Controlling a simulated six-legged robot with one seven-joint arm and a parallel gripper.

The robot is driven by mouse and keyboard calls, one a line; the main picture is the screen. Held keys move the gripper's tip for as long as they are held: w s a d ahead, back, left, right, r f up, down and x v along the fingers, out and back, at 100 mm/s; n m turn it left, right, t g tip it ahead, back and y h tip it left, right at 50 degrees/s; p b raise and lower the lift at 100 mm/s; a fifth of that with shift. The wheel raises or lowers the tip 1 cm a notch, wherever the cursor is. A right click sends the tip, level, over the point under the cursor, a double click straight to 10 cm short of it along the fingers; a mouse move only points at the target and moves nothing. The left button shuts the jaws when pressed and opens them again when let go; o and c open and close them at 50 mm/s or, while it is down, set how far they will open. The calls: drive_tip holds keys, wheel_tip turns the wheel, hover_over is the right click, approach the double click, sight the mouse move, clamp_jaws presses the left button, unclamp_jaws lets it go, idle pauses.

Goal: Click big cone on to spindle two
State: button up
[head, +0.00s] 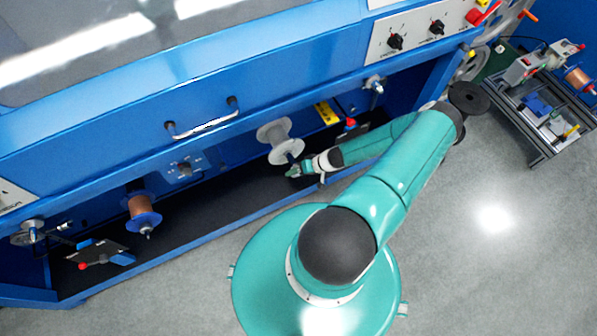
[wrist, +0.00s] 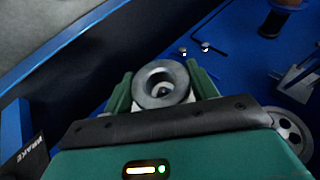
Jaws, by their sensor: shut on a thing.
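My gripper (wrist: 162,88) is shut on the big cone (wrist: 145,80), a dark grey ring-shaped piece with a round central hole. Its green fingers sit on the left and right of the cone. In the head view my gripper (head: 296,170) is just below a pale grey spool (head: 272,134) on the blue machine front, close to its lower flange; whether they touch is unclear. The cone is too small to make out there. No label shows which spindle is number two, and the spindle inside the spool is mostly hidden.
A copper spool (head: 142,207) with a blue flange is mounted further left on the blue machine (head: 110,160). Brackets with red knobs stand in the dark lower bay. A cart (head: 545,115) with parts stands at the far right. Open grey floor (head: 470,270) lies at lower right.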

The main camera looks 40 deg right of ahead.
sight(292, 156)
drive_tip(key=shift+w, duration=0.25)
drive_tip(key=shift+w+d, duration=0.2)
drive_tip(key=shift+w, duration=0.4)
drive_tip(key=shift+w+d, duration=0.2)
drive_tip(key=shift+w, duration=0.4)
drive_tip(key=shift+w, duration=0.2)
idle(0.4)
drive_tip(key=shift+w+d, duration=0.2)
drive_tip(key=shift+w, duration=0.4)
drive_tip(key=shift+w+d, duration=0.2)
drive_tip(key=shift+w, duration=0.4)
drive_tip(key=shift+w+d, duration=0.1)
drive_tip(key=shift+w, duration=0.1)
drive_tip(key=shift+w+d, duration=0.1)
drive_tip(key=shift+w, duration=0.35)
drive_tip(key=shift+w, duration=0.15)
idle(0.6)
drive_tip(key=o, duration=1.4)
drive_tip(key=shift+c, duration=0.2)
